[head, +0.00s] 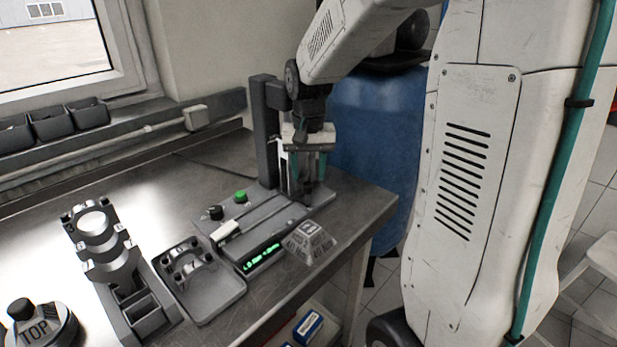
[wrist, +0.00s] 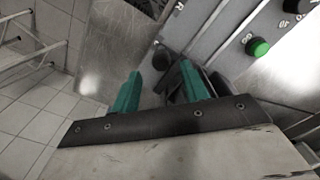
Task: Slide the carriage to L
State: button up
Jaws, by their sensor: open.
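The test fixture stands on the bench, with a long grey rail bed (head: 270,225), a dark column (head: 265,130) and a green-lit display (head: 262,256). A dark upright piece, which looks like the carriage or its handle (head: 307,194), is at the rail's right end. My gripper (head: 308,176) is open and points down over that end, with its teal fingers around or just beside the dark piece. In the wrist view, a dark part (wrist: 176,88) shows between and behind the fingers. An "R" mark (wrist: 180,7) is nearby. The L end's mark is not legible.
A green button (head: 240,196) and a black knob (head: 215,212) sit behind the rail. A white block (head: 225,230) lies at its left end. A grey tray (head: 215,292), a stepped holder (head: 130,290) and a "TOP" piece (head: 40,325) stand left. A labelled block (head: 312,243) is in front.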

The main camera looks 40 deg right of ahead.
notch_tip(320, 180, up, 5)
jog(key=shift+r, duration=0.1)
dwell(0.7)
jog(key=s+a+n, duration=0.3)
jog(key=s+a, duration=0.3)
jog(key=s, duration=0.5)
jog(key=s+a+r+n+t, duration=0.1)
jog(key=s+a+n, duration=0.2)
jog(key=s, duration=0.9)
jog(key=a, duration=0.2)
jog(key=shift+a+r+n, duration=0.2)
jog(key=shift+a+n, duration=0.15)
jog(key=shift+n, duration=0.05)
